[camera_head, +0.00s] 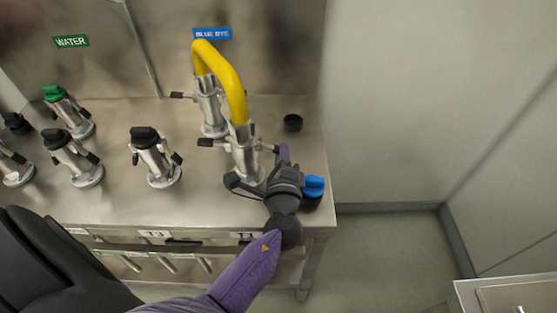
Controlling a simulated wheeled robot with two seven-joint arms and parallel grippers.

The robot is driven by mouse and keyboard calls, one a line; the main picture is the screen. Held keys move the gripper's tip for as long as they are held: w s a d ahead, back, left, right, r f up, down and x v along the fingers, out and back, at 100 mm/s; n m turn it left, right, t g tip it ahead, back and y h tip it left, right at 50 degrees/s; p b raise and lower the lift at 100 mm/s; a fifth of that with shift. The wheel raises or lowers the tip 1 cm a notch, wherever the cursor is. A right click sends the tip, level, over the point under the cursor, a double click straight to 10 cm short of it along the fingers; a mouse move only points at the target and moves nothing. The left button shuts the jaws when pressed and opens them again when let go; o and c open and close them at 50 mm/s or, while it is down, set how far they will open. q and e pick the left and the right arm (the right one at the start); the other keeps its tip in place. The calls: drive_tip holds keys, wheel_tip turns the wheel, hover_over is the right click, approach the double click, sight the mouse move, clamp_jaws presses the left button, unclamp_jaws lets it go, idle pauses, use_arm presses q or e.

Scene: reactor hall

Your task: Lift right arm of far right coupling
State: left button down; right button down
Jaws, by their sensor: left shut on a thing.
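The far right coupling (245,160) is a silver upright fitting at the front end of a yellow hose (232,85), near the table's right side. Its left arm (211,142) sticks out sideways with a black tip. Its right arm (268,148) reaches toward my left gripper (282,158), and its outer end is hidden there. My left gripper, purple and black, comes in from the front and is shut at the outer end of that right arm. My right gripper is not in view.
A second coupling (211,108) holds the hose's back end. Several capped couplings, one with a green cap (54,93), stand to the left. A blue cap (314,187) lies just right of my gripper. Floor (390,245) is clear at right.

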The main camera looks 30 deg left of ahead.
use_arm(q)
drive_tip(key=n, duration=0.1)
drive_tip(key=r+n+b, duration=0.1)
drive_tip(key=shift+w+d+n, duration=0.1)
drive_tip(key=shift+d+n, duration=0.1)
drive_tip(key=shift+n, duration=0.2)
drive_tip(key=shift+r+n+b, duration=0.25)
drive_tip(key=shift+r+n, duration=0.2)
drive_tip(key=shift+n, duration=0.5)
drive_tip(key=shift+r+n+b, duration=0.25)
drive_tip(key=shift+r+n, duration=0.2)
drive_tip(key=shift+n, duration=0.5)
use_arm(e)
drive_tip(key=shift+s+d+f, duration=0.2)
drive_tip(key=shift+s+f, duration=0.1)
drive_tip(key=shift+f, duration=0.25)
drive_tip(key=shift+s+d+f, duration=0.2)
drive_tip(key=shift+s+f, duration=0.05)
drive_tip(key=shift+f, duration=0.3)
drive_tip(key=shift+w, duration=0.15)
use_arm(q)
drive_tip(key=c, duration=1)
unclamp_jaws()
